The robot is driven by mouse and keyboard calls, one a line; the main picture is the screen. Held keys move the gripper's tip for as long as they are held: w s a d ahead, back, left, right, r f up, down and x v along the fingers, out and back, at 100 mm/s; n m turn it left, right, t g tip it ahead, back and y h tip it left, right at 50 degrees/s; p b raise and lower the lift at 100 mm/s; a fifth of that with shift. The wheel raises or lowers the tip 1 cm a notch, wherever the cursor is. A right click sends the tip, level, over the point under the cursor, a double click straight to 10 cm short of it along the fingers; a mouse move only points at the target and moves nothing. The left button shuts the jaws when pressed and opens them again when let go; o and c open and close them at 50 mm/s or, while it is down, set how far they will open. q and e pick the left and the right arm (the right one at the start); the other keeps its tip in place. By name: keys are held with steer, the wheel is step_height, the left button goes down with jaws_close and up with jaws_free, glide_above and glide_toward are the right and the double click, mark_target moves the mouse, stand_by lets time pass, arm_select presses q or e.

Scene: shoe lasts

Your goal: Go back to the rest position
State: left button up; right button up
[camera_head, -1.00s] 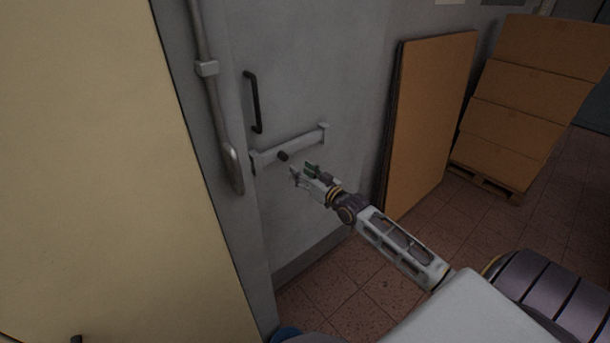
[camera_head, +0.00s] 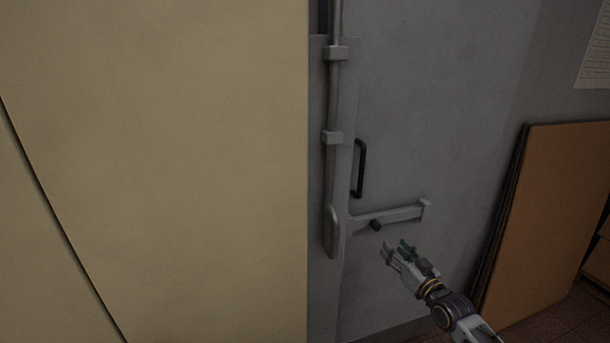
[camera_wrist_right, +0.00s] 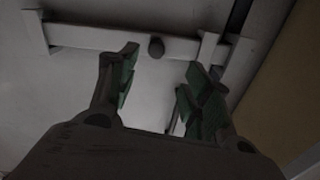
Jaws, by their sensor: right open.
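My right gripper (camera_head: 397,252) is open and empty in the head view, just below and to the right of the dark round knob (camera_head: 376,225) on a grey door. The knob sits on a pale horizontal latch bar (camera_head: 395,214). In the right wrist view, the two green-padded fingers of the gripper (camera_wrist_right: 158,88) stand apart, with nothing between them. The knob (camera_wrist_right: 156,48) and bar (camera_wrist_right: 85,36) show beyond the fingertips, apart from them. My left gripper is not in view.
A large cream panel (camera_head: 160,170) fills the left of the head view. A vertical metal rod with a lever (camera_head: 332,180) and a black pull handle (camera_head: 360,168) are on the grey door (camera_head: 440,110). Brown boards (camera_head: 545,210) lean at the right. A little tiled floor (camera_head: 550,325) shows.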

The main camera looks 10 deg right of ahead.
steer(key=s+d+f+n+g+h, duration=0.15)
steer(key=d+f, duration=0.25)
steer(key=f, duration=0.4)
steer(key=s+d+f+g+h, duration=0.1)
steer(key=d+f+g, duration=0.1)
steer(key=d+f, duration=0.35)
steer(key=s+d+f+g+h, duration=0.1)
steer(key=d+f+h, duration=0.1)
steer(key=f, duration=0.7)
steer(key=s+d+f+g+h, duration=0.1)
steer(key=s+d+f+g, duration=0.15)
steer(key=s+f, duration=0.65)
steer(key=s+d+f+g, duration=0.1)
steer(key=s+f+g, duration=0.35)
steer(key=f, duration=0.85)
steer(key=s+a+f+g, duration=0.2)
steer(key=s+a+f, duration=0.2)
steer(key=s+f, duration=0.7)
steer(key=s+a+f+g, duration=0.1)
steer(key=s+a+f, duration=0.45)
steer(key=s, duration=0.85)
steer(key=s+a+f+g+y, duration=0.1)
steer(key=s+a+f, duration=0.2)
steer(key=s+a, duration=0.3)
steer(key=s+a+f+g+y, duration=0.1)
steer(key=s+a+f, duration=0.2)
steer(key=s+a, duration=0.4)
steer(key=a, duration=0.3)
steer(key=shift+a+n, duration=0.2)
steer(key=shift+n, duration=0.15)
